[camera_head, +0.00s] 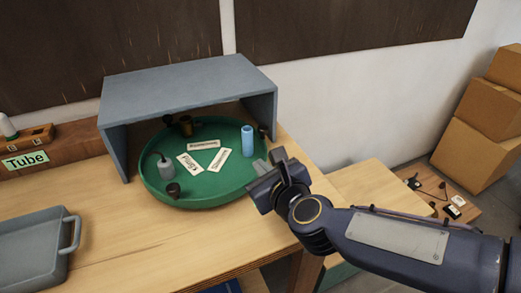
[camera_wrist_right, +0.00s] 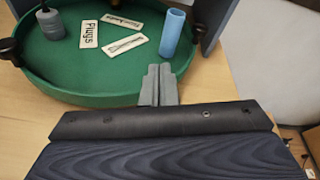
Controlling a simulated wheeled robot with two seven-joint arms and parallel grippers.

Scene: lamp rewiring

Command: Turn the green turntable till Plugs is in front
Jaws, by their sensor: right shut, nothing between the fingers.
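The green turntable (camera_head: 200,192) is a round tray with a raised rim, partly under a grey shelf cover. Three white labels lie in its middle. The Plugs label (camera_head: 189,164) is toward the front left, and it also shows in the right wrist view (camera_wrist_right: 89,33). My left gripper is not in view.
The grey shelf cover (camera_head: 188,85) stands over the turntable's back, with side walls left and right. A grey tray (camera_head: 30,250) sits at the front left, near a Tube label (camera_head: 25,160). Cardboard boxes (camera_head: 483,125) stand at the far right.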

